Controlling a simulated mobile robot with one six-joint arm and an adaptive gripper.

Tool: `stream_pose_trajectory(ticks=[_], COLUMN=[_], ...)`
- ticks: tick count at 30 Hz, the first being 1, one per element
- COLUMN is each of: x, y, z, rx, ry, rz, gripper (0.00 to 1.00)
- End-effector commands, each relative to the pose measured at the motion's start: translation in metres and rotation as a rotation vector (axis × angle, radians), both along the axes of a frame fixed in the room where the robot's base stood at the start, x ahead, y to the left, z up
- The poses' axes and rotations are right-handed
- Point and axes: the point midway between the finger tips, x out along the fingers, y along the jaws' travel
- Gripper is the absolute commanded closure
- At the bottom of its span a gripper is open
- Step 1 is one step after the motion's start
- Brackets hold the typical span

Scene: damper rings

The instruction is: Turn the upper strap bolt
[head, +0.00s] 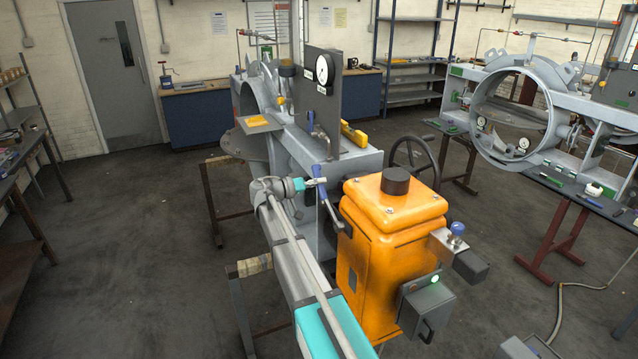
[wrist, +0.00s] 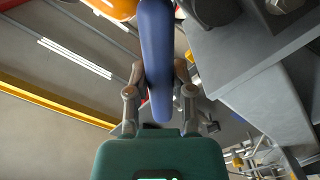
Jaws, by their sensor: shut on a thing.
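My gripper (head: 317,183) reaches up from the lower part of the head view to the left of the orange actuator housing. It is shut on a blue handle (head: 322,211), whose dark lower end is close to the housing. In the wrist view the same blue handle (wrist: 156,35) stands lengthwise between the two fingers of my gripper (wrist: 159,80). I cannot make out the upper strap bolt. What the far end of the blue handle joins is hidden.
The orange housing (head: 393,245) stands just right of my gripper. A handwheel (head: 412,163) is further right. Open floor (head: 120,230) lies to the left.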

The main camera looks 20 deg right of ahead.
Motion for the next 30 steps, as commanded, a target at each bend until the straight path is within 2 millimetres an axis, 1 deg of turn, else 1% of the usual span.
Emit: stream_pose_trajectory(ticks=[8, 30], x=[0.0, -0.001], y=[0.003, 0.028], z=[0.0, 0.0], rx=[-0.001, -0.002], ry=[0.0, 0.0], rz=[0.001, -0.001], gripper=[1.0, 1.0])
